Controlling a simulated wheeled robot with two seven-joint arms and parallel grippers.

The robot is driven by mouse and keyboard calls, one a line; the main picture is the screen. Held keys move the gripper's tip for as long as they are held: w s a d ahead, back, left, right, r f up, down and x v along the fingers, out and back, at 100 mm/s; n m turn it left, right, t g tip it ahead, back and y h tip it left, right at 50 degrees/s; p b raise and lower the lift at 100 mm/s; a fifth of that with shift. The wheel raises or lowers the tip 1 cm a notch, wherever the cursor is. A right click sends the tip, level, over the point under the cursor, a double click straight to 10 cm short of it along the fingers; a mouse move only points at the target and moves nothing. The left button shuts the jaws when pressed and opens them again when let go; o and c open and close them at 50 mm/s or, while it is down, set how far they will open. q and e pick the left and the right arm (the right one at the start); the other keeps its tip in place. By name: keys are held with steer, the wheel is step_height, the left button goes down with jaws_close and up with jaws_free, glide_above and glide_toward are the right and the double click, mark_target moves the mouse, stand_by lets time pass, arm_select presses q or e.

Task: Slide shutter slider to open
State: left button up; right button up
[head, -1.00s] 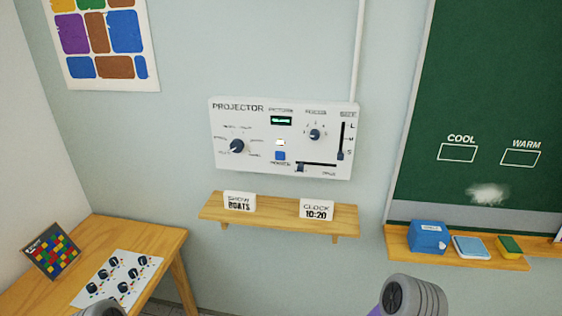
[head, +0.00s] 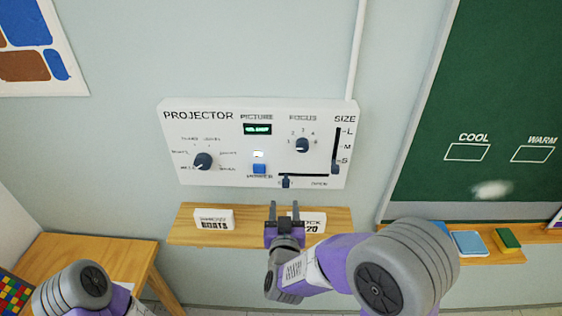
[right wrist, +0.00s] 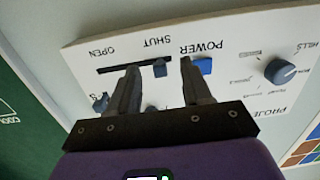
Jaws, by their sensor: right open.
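The shutter slider (head: 286,182) is a small dark knob at the left end of a horizontal slot, low on the white projector panel (head: 215,178). In the right wrist view, where the panel appears upside down, the slider (right wrist: 160,68) sits at the SHUT end of its slot. My right gripper (head: 283,205) is open and empty, its fingers pointing up just below the slider in the head view. In the right wrist view the fingertips (right wrist: 158,72) appear on either side of the knob; I cannot tell whether they reach it. My left gripper is out of view.
A wooden shelf (head: 253,228) below the panel bears a BOATS sign (head: 214,219) and a clock sign (head: 316,222), partly hidden by my right gripper. The power button (head: 259,169) is close left of the slider; the size slider (head: 335,167) is to the right.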

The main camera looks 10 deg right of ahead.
mark_target(286, 184)
steer(key=shift+m+t+h, duration=0.3)
steer(key=shift+t+h, duration=0.1)
steer(key=w+r, duration=0.1)
steer(key=w, duration=0.1)
steer(key=w+d+r, duration=0.1)
steer(key=w, duration=0.1)
steer(key=w+d+r+p, duration=0.1)
steer(key=w, duration=0.2)
steer(key=shift+w+d+r, duration=0.1)
steer(key=shift+d, duration=0.1)
jaws_close()
